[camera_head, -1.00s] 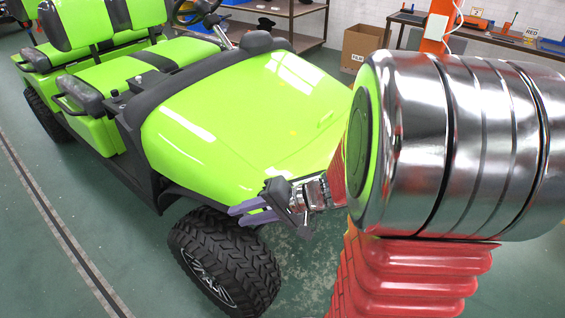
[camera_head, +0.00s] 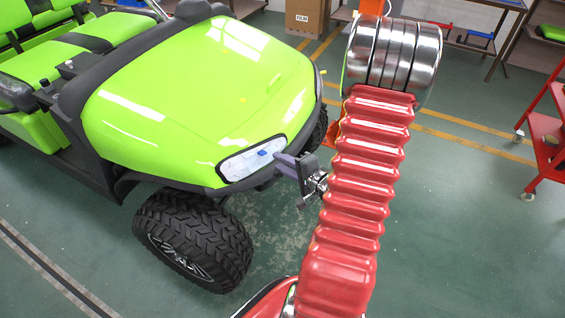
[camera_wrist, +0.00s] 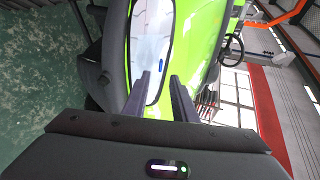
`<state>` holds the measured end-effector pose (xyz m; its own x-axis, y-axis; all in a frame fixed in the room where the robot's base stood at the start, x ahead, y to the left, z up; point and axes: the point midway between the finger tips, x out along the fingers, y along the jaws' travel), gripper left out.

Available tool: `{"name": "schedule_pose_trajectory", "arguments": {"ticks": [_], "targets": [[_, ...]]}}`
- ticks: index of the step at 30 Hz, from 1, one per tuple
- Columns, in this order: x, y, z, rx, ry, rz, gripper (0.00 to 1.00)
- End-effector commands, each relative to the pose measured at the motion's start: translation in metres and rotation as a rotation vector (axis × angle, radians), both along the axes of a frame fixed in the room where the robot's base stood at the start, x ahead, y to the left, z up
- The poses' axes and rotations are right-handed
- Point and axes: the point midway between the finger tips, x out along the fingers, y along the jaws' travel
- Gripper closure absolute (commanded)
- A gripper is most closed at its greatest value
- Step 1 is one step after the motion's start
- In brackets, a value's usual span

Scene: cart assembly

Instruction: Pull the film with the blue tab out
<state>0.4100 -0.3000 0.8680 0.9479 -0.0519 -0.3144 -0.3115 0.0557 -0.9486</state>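A clear film covers the headlight (camera_head: 250,160) at the front of the green cart; the headlight also shows in the wrist view (camera_wrist: 149,42). A small blue tab (camera_head: 262,153) stands out on it, and it appears in the wrist view (camera_wrist: 161,64) just beyond my fingertips. My gripper (camera_head: 277,156) is at the cart's front corner, its fingers pointing at the headlight. In the wrist view my gripper (camera_wrist: 160,77) has its two fingers apart with nothing between them. The tab lies roughly in line with the gap. I cannot tell the exact remaining distance.
The green cart (camera_head: 200,90) has a dark bumper and a front tire (camera_head: 193,243) below the headlight. A cardboard box (camera_head: 307,17) with a label stands at the back. A red wheeled rack (camera_head: 550,150) is at the right. Green floor lies open between.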

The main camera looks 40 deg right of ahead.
Motion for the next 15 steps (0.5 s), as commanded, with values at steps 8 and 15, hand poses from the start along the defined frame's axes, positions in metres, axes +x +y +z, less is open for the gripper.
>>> {"name": "schedule_pose_trajectory", "arguments": {"ticks": [8,15], "targets": [[0.0006,0.0006,0.0004,0.001,0.0,0.002,0.75],[0.0089,0.0007,-0.0022,0.001,0.0,0.004,0.75]]}}
